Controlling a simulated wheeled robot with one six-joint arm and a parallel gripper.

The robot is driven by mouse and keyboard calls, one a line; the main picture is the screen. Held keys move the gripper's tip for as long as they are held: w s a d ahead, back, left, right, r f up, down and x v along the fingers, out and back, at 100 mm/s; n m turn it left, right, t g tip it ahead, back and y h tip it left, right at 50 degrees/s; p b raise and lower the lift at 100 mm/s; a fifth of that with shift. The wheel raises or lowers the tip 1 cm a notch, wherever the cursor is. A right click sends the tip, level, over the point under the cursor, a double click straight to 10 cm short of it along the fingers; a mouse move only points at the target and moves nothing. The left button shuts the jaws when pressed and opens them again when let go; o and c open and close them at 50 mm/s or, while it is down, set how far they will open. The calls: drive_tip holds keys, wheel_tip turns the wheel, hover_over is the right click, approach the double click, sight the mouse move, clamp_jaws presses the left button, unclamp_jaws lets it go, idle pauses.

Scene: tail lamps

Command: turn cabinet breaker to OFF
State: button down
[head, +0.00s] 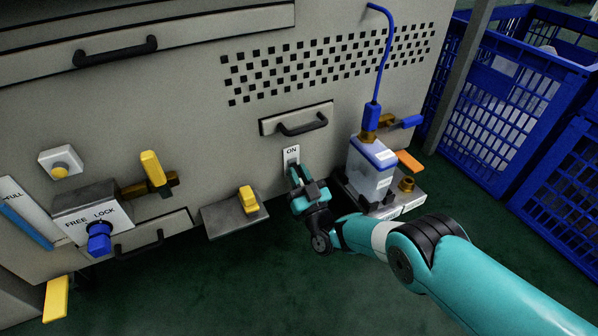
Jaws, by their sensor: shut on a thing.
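The cabinet breaker (291,153) is a small pale plate marked ON, on the lower front of the grey cabinet, below a black drawer handle. My gripper (294,172) is at the lower part of this plate, its teal fingers shut on the breaker's switch. The fingers hide the switch, so its exact position cannot be seen. The ON label shows above the fingers.
A white box with a blue cable (370,170) stands close to the right of my gripper. A yellow block (249,199) sits on a grey ledge to the left. Further left are a yellow lever (152,168) and a blue FREE/LOCK knob (99,238). Blue crates (500,110) stand at the right.

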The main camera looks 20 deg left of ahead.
drive_tip(key=shift+a, duration=0.1)
idle(0.4)
drive_tip(key=c, duration=1)
unclamp_jaws()
drive_tip(key=shift+c, duration=0.2)
drive_tip(key=shift+f, duration=0.1)
drive_tip(key=shift+s+d+p, duration=0.2)
drive_tip(key=shift+d+p, duration=0.15)
drive_tip(key=shift+p, duration=0.35)
drive_tip(key=p+v, duration=0.5)
drive_tip(key=v, duration=1.1)
drive_tip(key=shift+f, duration=0.55)
